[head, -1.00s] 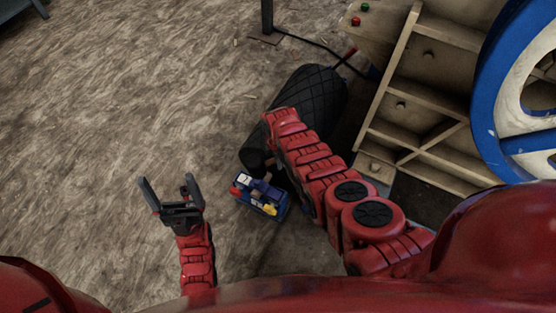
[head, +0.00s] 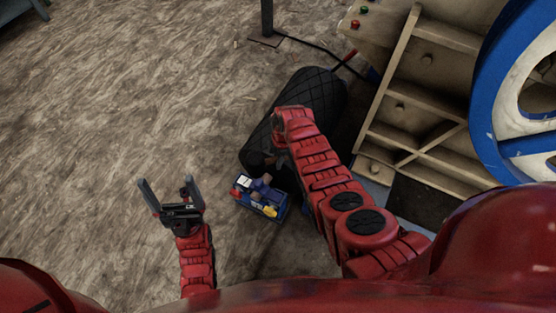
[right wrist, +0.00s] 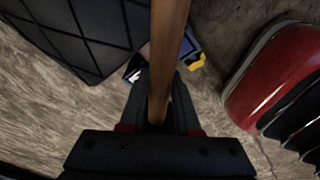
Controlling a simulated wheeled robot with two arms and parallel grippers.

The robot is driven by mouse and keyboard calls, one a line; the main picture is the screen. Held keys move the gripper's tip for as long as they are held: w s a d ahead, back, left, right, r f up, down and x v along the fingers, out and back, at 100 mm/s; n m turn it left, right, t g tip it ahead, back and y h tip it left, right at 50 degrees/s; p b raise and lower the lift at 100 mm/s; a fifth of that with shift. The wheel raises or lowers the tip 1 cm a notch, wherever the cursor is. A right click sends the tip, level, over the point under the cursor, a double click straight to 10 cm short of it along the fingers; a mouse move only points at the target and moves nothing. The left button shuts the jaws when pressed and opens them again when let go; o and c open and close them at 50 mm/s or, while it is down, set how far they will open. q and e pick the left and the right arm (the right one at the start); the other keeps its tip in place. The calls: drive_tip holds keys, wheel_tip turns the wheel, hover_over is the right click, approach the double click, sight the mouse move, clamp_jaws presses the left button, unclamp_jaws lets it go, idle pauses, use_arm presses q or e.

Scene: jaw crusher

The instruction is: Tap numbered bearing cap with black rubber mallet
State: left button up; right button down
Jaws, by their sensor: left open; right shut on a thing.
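My right gripper (right wrist: 160,90) is shut on the wooden handle of the mallet (right wrist: 168,40) in the right wrist view. The handle runs up out of the picture, so its head is not seen there. In the head view a black blunt shape, apparently the mallet head (head: 256,161), shows between the black patterned drum and the blue tote. My right gripper is mostly hidden behind my forearm there. My left gripper (head: 168,192) is open and empty over bare floor. I cannot make out a numbered bearing cap in either view.
A blue tote (head: 264,208) with small items stands below the black diamond-patterned drum (head: 312,88). A beige ribbed machine frame (head: 398,84) and a blue-rimmed wheel (head: 490,110) fill the right.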

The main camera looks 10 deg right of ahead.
wheel_tip(320, 180, down, 9)
drive_tip(key=b, duration=0.9)
wheel_tip(320, 180, up, 6)
drive_tip(key=p, duration=0.5)
drive_tip(key=shift+r, duration=0.1)
